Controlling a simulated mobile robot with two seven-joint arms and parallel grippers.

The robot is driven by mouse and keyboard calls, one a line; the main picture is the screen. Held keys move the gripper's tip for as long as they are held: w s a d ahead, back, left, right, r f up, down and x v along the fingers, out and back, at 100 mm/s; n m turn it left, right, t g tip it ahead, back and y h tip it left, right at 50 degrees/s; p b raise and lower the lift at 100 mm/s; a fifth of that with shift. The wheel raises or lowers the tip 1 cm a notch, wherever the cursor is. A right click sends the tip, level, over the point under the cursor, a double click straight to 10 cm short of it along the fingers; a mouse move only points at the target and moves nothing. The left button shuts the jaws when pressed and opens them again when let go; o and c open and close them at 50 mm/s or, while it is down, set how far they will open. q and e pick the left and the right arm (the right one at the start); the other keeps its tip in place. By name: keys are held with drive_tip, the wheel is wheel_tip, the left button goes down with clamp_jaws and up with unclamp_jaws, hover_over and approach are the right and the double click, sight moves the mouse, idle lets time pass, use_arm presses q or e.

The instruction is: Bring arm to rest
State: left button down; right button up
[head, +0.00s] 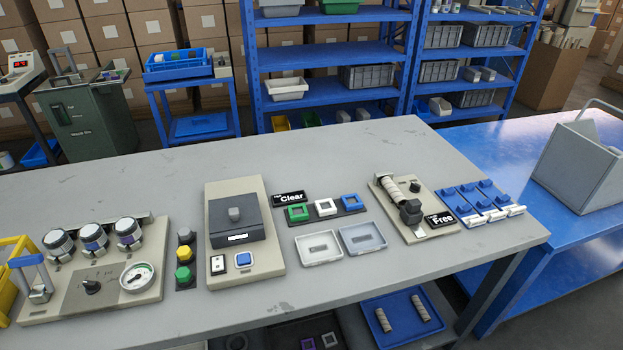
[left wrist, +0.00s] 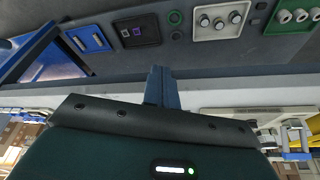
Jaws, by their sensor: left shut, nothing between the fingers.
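My left gripper (left wrist: 162,88) shows only in the left wrist view, where its two blue-grey fingers are together with nothing between them. The dark gripper body with a small lit strip fills the bottom of that view. Neither arm appears in the head view. My right gripper is in no view. The grey workbench (head: 330,160) is in the head view, with its devices standing on it. The left wrist view looks toward the bench's lower shelf (left wrist: 180,50), and the picture appears upside down. The gripper touches nothing that I can see.
On the bench stand a panel with cylinders and a gauge (head: 138,277), a dark-topped device (head: 240,215), two shallow trays (head: 319,248) and blue holders (head: 477,202). A blue tray with rolls (head: 383,331) lies below. A grey metal box (head: 580,165) stands right. The bench's back is clear.

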use_arm(q)
drive_tip(key=w+d+f+t+h, duration=0.1)
drive_tip(key=w+d+f+t, duration=0.1)
drive_tip(key=f+t, duration=0.1)
drive_tip(key=w+d+f+m+t+h, duration=0.1)
drive_tip(key=w+d+f+t, duration=0.1)
drive_tip(key=f, duration=0.3)
drive_tip(key=shift+w+d+f+t, duration=0.25)
drive_tip(key=shift+d+t, duration=0.3)
drive_tip(key=shift+t, duration=0.15)
